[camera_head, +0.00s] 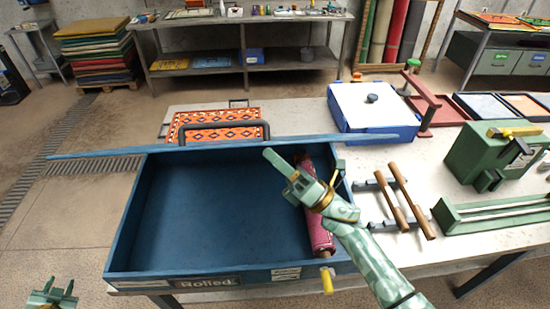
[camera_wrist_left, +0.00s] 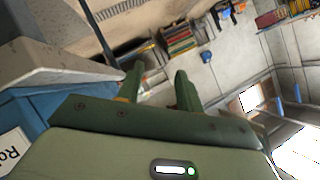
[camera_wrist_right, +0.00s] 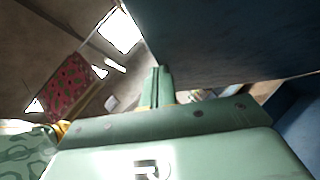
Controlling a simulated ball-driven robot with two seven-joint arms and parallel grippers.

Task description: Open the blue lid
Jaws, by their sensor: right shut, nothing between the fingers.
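The blue lid (camera_head: 110,153) stands raised along the far side of the blue box and shows almost edge-on in the head view. Its black handle (camera_head: 222,134) sticks out on the far side. The blue box (camera_head: 123,225) is open on top, with a dark pink rolled rug (camera_head: 318,236) inside at the right. My right gripper (camera_head: 268,153) is shut and empty, just on the near side of the lid. A large blue surface (camera_wrist_right: 230,40), likely the lid, is close to its fingertips; contact is unclear. My left gripper (camera_head: 50,288) is open and empty, low at the front left.
An orange patterned rug (camera_head: 213,118) lies behind the lid. A white-topped blue box (camera_head: 370,106) stands at the back right. Wooden-handled tools (camera_head: 408,200) and a green machine (camera_head: 490,155) stand on the table right of the box. Floor at the left is clear.

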